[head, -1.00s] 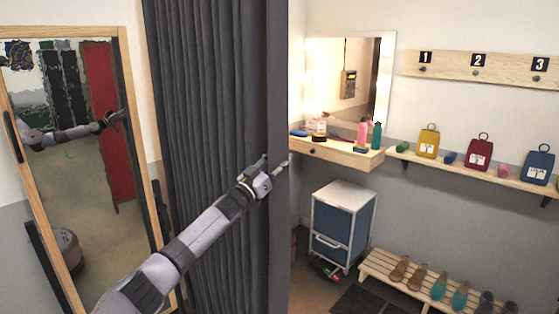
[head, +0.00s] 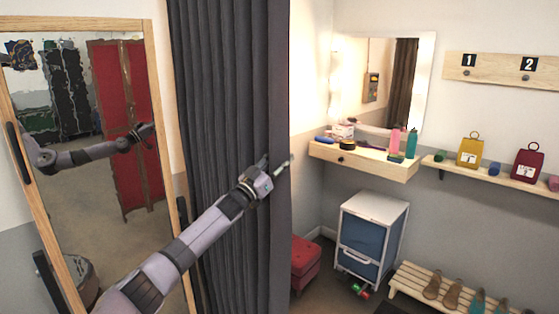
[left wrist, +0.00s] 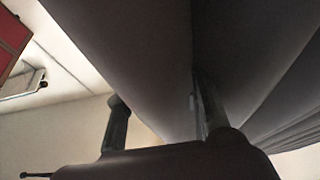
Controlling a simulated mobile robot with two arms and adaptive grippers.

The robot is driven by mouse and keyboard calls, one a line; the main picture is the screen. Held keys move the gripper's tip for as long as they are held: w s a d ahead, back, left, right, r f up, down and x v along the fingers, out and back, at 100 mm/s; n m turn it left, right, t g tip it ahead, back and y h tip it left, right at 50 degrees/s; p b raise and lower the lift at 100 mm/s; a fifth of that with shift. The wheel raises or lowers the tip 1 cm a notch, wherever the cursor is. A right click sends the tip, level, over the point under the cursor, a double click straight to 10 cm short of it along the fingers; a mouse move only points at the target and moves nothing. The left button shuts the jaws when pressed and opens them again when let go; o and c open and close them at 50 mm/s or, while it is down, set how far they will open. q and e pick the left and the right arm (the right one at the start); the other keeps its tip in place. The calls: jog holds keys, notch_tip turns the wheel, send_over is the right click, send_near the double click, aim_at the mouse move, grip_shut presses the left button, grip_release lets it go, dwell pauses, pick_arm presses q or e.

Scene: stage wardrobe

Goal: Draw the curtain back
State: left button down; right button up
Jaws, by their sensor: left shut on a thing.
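The dark grey curtain (head: 225,120) hangs in upright folds in the middle of the head view, between the tall mirror and the alcove. Its right edge is a flat vertical strip. My left gripper (head: 276,167) is at this edge at about mid-height, shut on the curtain, with one fingertip showing past the edge. In the left wrist view the curtain (left wrist: 125,45) fills much of the picture and passes between the fingers of the left gripper (left wrist: 160,112). The curtain's top and bottom are out of view. My right gripper is not in view.
A wood-framed mirror (head: 90,170) stands left, reflecting my arm. Right of the curtain, the alcove shows a red stool (head: 305,262), a blue-fronted cabinet (head: 368,240), a vanity shelf (head: 365,162) with bottles, and a low bench (head: 440,292) with shoes. Some floor is clear.

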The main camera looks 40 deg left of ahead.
pick_arm(q)
jog(key=shift+f, duration=0.15)
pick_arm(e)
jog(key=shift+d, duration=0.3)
pick_arm(q)
jog(key=c, duration=1)
grip_release()
jog(key=shift+c, duration=0.2)
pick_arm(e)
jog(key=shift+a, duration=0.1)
pick_arm(q)
jog(key=shift+s+f, duration=0.25)
jog(key=shift+s, duration=0.25)
jog(key=v, duration=1)
jog(key=shift+s, duration=0.45)
